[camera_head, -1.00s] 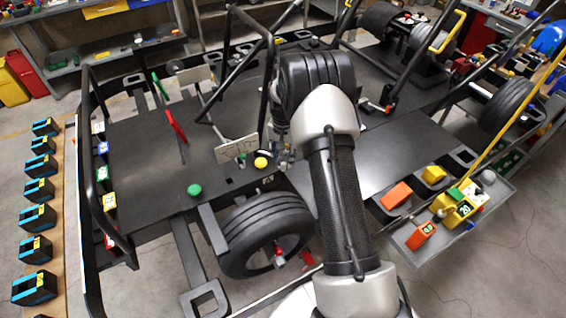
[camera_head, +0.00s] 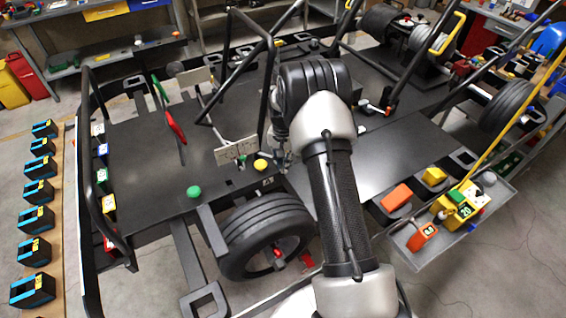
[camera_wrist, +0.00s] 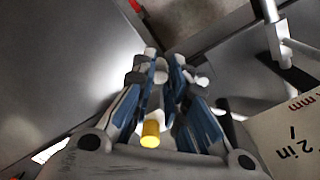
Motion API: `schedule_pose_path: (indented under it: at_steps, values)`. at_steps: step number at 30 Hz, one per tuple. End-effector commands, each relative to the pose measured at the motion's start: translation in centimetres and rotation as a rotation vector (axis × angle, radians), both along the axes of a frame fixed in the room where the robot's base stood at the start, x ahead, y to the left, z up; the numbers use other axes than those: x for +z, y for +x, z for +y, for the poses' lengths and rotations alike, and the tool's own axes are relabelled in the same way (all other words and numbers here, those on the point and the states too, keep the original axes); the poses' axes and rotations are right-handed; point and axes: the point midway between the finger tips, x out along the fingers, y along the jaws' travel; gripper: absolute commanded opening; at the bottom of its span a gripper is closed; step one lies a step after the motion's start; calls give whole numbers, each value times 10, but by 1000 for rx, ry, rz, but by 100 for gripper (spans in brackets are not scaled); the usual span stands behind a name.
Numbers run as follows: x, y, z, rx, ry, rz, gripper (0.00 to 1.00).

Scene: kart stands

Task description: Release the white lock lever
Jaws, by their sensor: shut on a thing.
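My gripper (camera_wrist: 162,66) points down at the black kart floor, its two blue-and-grey fingers close together at the tips. A small white rod end (camera_wrist: 203,82), which looks like part of the white lock lever, shows just right of the fingertips. The fingers hide the rest, so its angle cannot be told. In the head view my gripper (camera_head: 283,158) is low over the floor panel, partly behind my arm. A yellow knob (camera_head: 260,165) stands just left of it and shows between the finger bases in the wrist view (camera_wrist: 150,134).
A pale printed plate (camera_head: 236,151) stands close left of my gripper. A green knob (camera_head: 194,192) is farther left. Black frame tubes (camera_head: 268,85) rise behind. A wheel (camera_head: 267,236) lies in front, and a parts tray (camera_head: 470,240) is at right.

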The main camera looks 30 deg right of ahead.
Motion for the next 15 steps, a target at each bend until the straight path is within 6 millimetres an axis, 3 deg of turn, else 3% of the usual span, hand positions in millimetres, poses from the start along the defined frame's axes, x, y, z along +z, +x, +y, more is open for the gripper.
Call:
schedule_pose_path:
  at_steps: [9, 15]
  values:
    - [0, 0, -1, 8, 0, 0, 0]
    - [-1, 7, -7, 152, 0, -1, 0]
